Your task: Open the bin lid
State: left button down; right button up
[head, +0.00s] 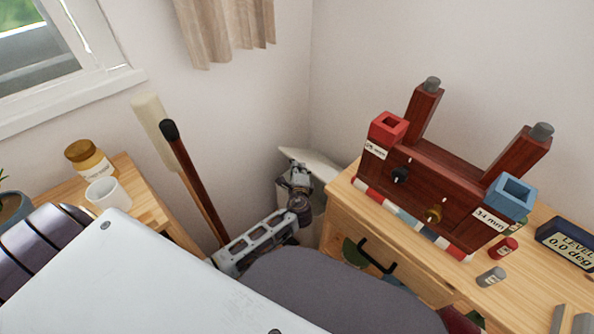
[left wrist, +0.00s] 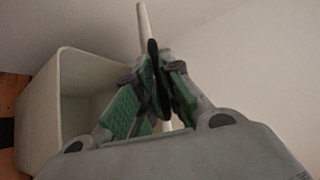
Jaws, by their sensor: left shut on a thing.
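The white bin (left wrist: 62,100) shows at the left of the left wrist view, with its mouth open and part of its inside visible. Its pale lid (left wrist: 144,22) is seen nearly edge-on there, standing up away from the mouth. A dark, thin piece lies along the lid between my fingers. In the head view the lid (head: 322,164) is a pale tilted panel in the room corner. My left gripper (head: 297,176) is in front of it, also seen in the left wrist view (left wrist: 160,68), shut on the lid's edge. My right gripper is not in view.
A wooden cabinet (head: 338,218) stands right of the bin, bearing a dark red wooden stand (head: 440,190) and small weights. A side table (head: 140,198) at the left holds a white mug (head: 108,195) and a jar (head: 88,160). A long-handled tool (head: 195,182) leans near the wall.

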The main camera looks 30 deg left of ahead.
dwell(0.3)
pick_arm(q)
jog(key=c, duration=1.6)
grip_release()
jog(key=shift+r, duration=0.1)
jog(key=shift+o, duration=0.2)
jog(key=shift+s, duration=0.1)
jog(key=v, duration=0.7)
jog(key=shift+s+d, duration=0.1)
